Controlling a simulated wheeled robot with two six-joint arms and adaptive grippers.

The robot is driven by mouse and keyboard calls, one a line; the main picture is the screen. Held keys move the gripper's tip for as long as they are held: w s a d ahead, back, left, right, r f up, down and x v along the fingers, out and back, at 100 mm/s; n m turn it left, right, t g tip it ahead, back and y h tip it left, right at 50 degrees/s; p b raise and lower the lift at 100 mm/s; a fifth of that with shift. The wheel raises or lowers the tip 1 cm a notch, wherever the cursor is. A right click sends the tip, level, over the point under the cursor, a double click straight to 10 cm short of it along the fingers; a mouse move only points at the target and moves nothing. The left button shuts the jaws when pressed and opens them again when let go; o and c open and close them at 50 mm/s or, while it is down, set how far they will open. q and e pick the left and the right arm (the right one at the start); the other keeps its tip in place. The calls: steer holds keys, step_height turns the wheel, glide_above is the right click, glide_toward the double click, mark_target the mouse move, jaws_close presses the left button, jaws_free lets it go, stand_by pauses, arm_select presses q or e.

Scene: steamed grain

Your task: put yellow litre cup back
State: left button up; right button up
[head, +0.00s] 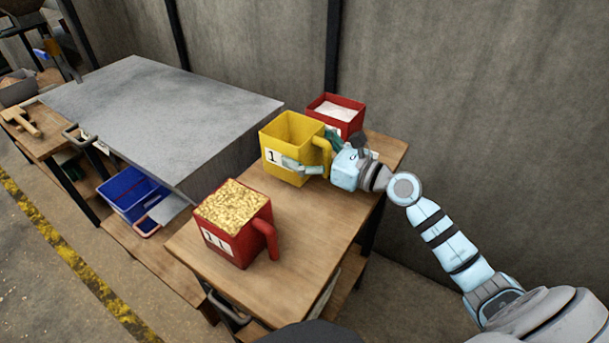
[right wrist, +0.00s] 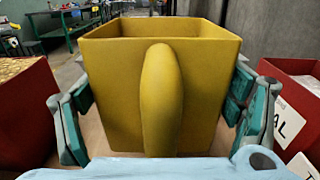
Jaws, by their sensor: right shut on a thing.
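The yellow litre cup (head: 286,151) is a square cup marked 1, upright at the far part of the wooden table (head: 310,240). It looks empty in the head view. My right gripper (head: 318,155) is shut on it, with one finger along each side and the handle between them. In the right wrist view the cup (right wrist: 110,100) fills the middle, its handle (right wrist: 162,100) facing my right gripper (right wrist: 162,110). I cannot tell whether its base touches the table. My left gripper is not in view.
A red cup of grain (head: 225,240) stands nearer on the table. A red box with white contents (head: 336,112) stands close behind the yellow cup. A grey block (head: 160,100) is to the left, a blue crate (head: 130,195) below it. Bare tabletop lies between the cups.

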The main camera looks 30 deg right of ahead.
step_height(320, 180, down, 4)
steer(key=shift+s+f+b, duration=0.15)
steer(key=shift+f+b, duration=0.1)
steer(key=shift+b, duration=0.9)
steer(key=shift+r, duration=0.15)
steer(key=o, duration=1.8)
